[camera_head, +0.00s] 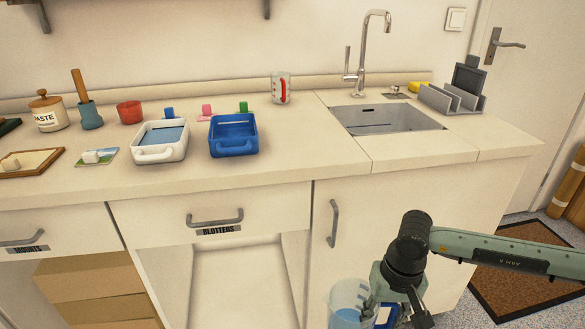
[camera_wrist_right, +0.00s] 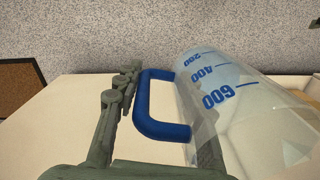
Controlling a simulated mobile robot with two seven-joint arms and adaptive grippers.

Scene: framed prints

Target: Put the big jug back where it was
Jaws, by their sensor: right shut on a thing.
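The big jug (camera_head: 350,297) is clear, with a blue handle (camera_wrist_right: 148,105) and blue marks reading 200, 400 and 600 in the right wrist view (camera_wrist_right: 225,90). It is low at the bottom edge of the head view, in front of the cabinet, and its lower part is cut off. Blue shows inside it there; I cannot tell if this is liquid. My right gripper (camera_head: 392,308) is shut on the blue handle, with a finger on either side of it. My left gripper is not in view.
The counter (camera_head: 285,165) holds a small red-marked jug (camera_head: 281,88), a white tray (camera_head: 160,154), a blue tray (camera_head: 233,148), a red cup (camera_head: 129,112) and a waste jar (camera_head: 48,112). A sink (camera_head: 385,120) and grey rack (camera_head: 450,100) are at right. Counter right of the blue tray is clear.

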